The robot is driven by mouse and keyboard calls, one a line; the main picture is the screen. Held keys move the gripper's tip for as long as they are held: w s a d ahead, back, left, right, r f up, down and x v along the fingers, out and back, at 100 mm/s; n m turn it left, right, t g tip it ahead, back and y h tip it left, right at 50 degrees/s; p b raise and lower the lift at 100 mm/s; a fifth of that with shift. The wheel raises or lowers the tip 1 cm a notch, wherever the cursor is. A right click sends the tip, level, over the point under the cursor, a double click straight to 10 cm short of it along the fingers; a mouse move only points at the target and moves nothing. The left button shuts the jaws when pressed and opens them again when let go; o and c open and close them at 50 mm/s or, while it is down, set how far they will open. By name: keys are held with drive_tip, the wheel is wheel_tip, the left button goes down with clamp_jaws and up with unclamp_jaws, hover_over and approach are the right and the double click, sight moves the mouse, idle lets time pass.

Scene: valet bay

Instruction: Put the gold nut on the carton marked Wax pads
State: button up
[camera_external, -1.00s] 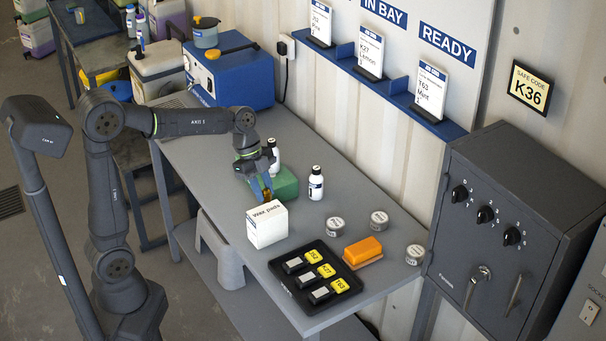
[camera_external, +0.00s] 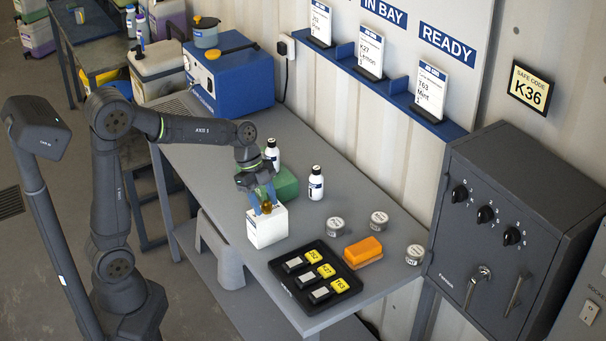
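My gripper (camera_external: 262,204) points down at the white Wax pads carton (camera_external: 268,230), its blue fingers at the carton's top. A small gold nut (camera_external: 266,207) shows between the fingertips, at or just above the carton's top face. The fingers appear closed around the nut, though the view is small. Whether the nut touches the carton cannot be told. The carton stands upright on the grey bench, and my fingers cover part of its top.
A black tray (camera_external: 284,281) with yellow-tagged keys, an orange brush (camera_external: 363,249) and round tins (camera_external: 334,226) lie to the right. A blue machine (camera_external: 232,75) stands at the bench's far end.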

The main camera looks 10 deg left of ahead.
sight(268, 202)
drive_tip(key=v, duration=1.2)
drive_tip(key=shift+r, duration=0.15)
drive_tip(key=x, duration=1.2)
drive_tip(key=shift+r, duration=1.9)
